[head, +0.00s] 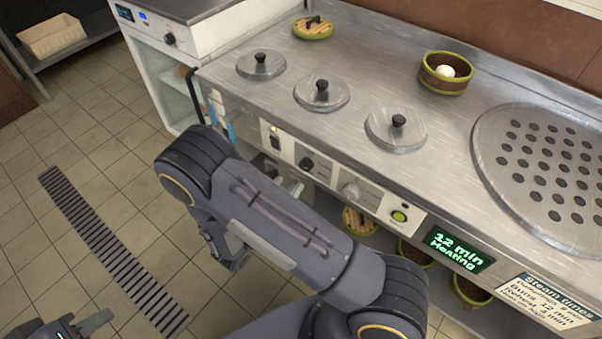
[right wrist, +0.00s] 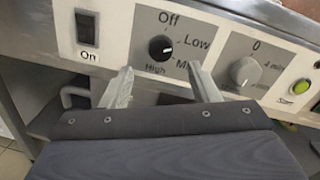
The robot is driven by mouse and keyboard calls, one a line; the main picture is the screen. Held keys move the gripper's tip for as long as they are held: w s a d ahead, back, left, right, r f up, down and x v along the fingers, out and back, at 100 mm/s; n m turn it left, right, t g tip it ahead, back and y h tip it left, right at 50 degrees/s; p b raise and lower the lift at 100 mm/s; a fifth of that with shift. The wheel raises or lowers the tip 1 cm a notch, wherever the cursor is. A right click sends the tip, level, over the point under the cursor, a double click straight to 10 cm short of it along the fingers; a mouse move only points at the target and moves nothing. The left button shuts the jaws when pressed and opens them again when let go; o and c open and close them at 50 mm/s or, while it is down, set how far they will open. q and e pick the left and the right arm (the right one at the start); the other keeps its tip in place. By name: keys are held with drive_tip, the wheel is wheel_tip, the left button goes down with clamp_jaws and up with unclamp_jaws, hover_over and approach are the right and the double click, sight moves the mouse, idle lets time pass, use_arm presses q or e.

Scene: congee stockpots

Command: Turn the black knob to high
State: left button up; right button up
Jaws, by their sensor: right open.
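In the right wrist view the knob (right wrist: 160,48) is ringed by the words Off, Low, a partly hidden M word and High. A small light mark shows on its right side; its exact setting is hard to read. My right gripper (right wrist: 163,80) is open, its two fingers spread below and to either side of the knob, apart from it. In the head view my right arm partly hides this gripper (head: 289,185). My left gripper (head: 85,325) is at the bottom left, partly cut off, far from the panel.
A black rocker switch (right wrist: 87,28) labelled On is left of the knob. A grey timer knob (right wrist: 245,71) and a green button (right wrist: 300,87) are to its right. A green display (head: 459,249) reads 12 min Heating. Lidded pots (head: 321,94) are set in the counter above.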

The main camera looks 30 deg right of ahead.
sight(303, 167)
drive_tip(key=x, duration=0.7)
drive_tip(key=shift+d, duration=0.2)
drive_tip(key=c, duration=1)
